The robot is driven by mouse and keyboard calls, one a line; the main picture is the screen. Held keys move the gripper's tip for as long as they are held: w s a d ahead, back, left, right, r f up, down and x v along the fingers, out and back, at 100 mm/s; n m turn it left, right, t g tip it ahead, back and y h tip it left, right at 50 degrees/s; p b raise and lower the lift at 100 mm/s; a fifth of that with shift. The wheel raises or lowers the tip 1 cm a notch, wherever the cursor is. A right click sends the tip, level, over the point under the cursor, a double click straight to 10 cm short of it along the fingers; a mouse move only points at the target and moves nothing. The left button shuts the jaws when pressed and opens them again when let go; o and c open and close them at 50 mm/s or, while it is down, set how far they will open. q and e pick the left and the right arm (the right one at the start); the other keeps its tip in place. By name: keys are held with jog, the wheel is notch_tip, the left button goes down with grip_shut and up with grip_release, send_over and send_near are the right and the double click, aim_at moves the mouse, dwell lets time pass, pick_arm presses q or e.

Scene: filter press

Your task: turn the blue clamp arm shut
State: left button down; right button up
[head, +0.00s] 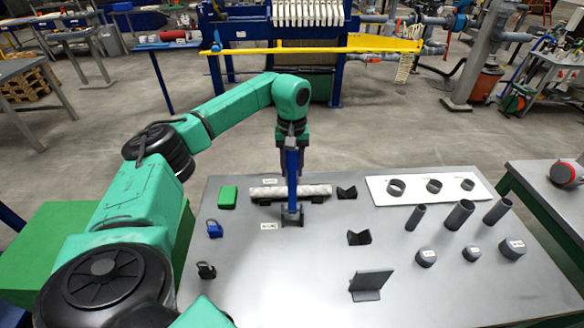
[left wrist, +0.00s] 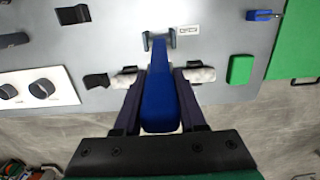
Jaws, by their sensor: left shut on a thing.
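The blue clamp arm (head: 292,172) is a long narrow bar. Its near end meets a small dark bracket (head: 292,217) on the grey table. It crosses in front of a white roll (head: 312,190) that lies across the picture behind the bracket. My left gripper (head: 291,150) is shut on the clamp arm, coming from above and behind. In the left wrist view the blue bar lies between the two dark fingers (left wrist: 159,100), with the roll showing on both sides. How far the bar is tilted is hard to tell. My right gripper is out of view.
A green block (head: 228,197), a blue padlock (head: 214,229) and a black padlock (head: 206,270) lie to the left. Dark V-blocks (head: 358,238) and an angled dark plate (head: 370,284) stand to the right, with a white board (head: 412,196) and several grey cylinders beyond. The front middle is clear.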

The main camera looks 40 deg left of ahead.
pick_arm(q)
jog(key=shift+w+a+r+g, duration=0.15)
jog(key=shift+w+a+g, duration=0.15)
jog(key=shift+w, duration=0.05)
jog(key=shift+w+a+f+g+h, duration=0.35)
jog(key=shift+w+a+h, duration=0.1)
jog(key=shift+w, duration=0.15)
jog(key=shift+w+a+g+h, duration=0.2)
jog(key=shift+w+g+h, duration=0.05)
jog(key=shift+a+f, duration=0.1)
jog(key=shift+c, duration=2.4)
grip_release()
